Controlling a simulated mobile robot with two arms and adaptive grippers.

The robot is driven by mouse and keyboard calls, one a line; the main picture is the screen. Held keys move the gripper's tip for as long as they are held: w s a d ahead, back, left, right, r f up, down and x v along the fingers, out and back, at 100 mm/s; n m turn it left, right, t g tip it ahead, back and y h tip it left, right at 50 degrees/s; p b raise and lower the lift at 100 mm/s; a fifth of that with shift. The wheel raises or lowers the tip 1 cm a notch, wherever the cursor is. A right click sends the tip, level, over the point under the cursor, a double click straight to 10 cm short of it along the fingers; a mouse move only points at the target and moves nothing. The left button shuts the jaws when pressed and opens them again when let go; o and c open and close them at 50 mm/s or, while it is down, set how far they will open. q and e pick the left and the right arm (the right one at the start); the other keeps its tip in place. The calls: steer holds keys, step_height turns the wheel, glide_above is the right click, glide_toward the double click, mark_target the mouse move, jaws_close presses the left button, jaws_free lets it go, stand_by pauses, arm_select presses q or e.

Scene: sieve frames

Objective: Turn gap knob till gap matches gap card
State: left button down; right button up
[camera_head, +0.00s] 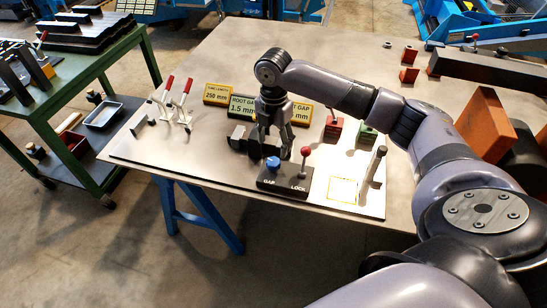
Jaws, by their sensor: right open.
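The blue gap knob (272,162) stands on a black box (286,181) marked GAP and LOCK, near the front of the table. A red-topped lock lever (305,152) stands upright on the same box. The green gap card (241,108), reading ROOT GAP 1.5 mm, stands behind, partly covered by my right gripper. My right gripper (274,147) points down, open and empty, just above and behind the blue knob. I cannot tell whether it touches the knob. The gap itself is not clear to see. My left gripper is not in view.
Yellow cards (216,95) stand beside the green one. Red-handled clamps (177,104) are at the left, a red block (333,131) and a green block (366,137) at the right. A dark post (374,166) stands beside a yellow-outlined square (343,190). The front left tabletop is clear.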

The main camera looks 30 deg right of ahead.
mark_target(274, 161)
step_height(274, 161, down, 8)
steer(key=shift+r+p, duration=0.15)
steer(key=shift+p, duration=0.15)
steer(key=shift+c, duration=0.2)
steer(key=c, duration=1.1)
